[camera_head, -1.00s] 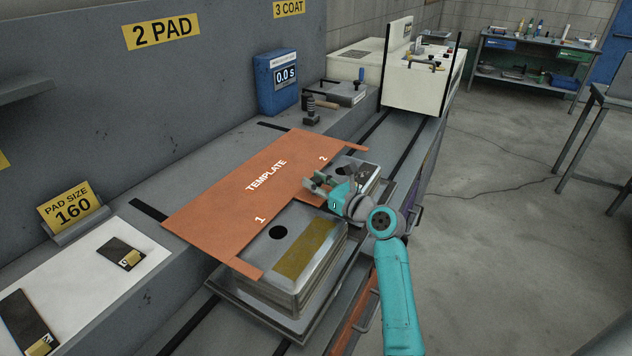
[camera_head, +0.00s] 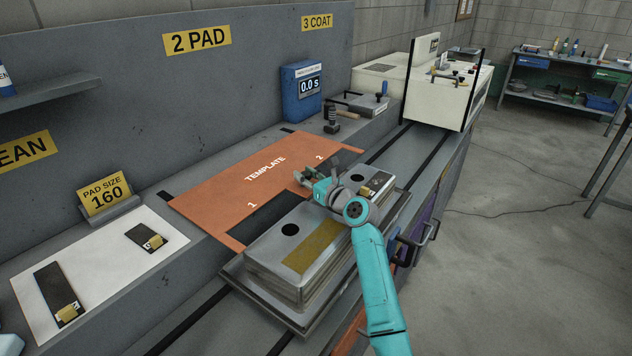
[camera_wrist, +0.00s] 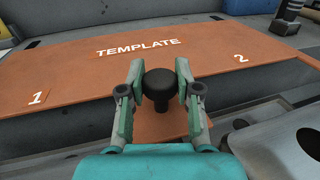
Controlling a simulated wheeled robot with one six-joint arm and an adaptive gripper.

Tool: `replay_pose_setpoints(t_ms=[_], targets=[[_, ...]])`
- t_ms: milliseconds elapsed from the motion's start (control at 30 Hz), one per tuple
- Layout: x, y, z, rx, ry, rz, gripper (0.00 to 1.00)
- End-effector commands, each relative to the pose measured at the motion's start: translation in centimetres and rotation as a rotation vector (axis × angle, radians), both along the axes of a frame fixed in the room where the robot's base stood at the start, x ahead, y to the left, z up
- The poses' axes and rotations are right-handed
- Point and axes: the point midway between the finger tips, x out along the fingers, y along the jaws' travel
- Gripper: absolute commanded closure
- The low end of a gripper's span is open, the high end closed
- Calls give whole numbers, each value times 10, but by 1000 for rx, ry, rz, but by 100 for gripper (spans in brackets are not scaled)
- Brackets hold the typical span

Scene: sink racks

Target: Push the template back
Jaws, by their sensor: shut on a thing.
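The orange template (camera_head: 232,190) lies flat on the bench behind the sinks, with the word TEMPLATE and the numbers 1 and 2 on it. It also shows in the wrist view (camera_wrist: 75,75). My gripper (camera_head: 304,178) is at the template's middle front part, between 1 and 2. In the wrist view my gripper (camera_wrist: 160,82) is shut on a black knob (camera_wrist: 159,92), which stands on the template's front tab (camera_wrist: 158,127). The head view does not show the knob clearly, since my gripper hides it.
An upturned metal sink (camera_head: 262,240) with a dark round hole and a yellowish pad area stands in front of the template on a rack. Another sink (camera_head: 378,180) is partly behind my wrist. A blue timer box (camera_head: 301,90) and a dark post (camera_head: 332,120) stand behind.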

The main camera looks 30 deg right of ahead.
Motion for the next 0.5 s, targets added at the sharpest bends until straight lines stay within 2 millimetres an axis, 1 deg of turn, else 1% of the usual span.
replay_pose_setpoints(t_ms=[267,300,400,500], targets=[[1,-2,0,-2,-1,-4,100],[1,-2,0,-2,-1,-4,62],[1,-1,0,-2,-1,-3,41],[1,-1,0,-2,-1,-2,41]])
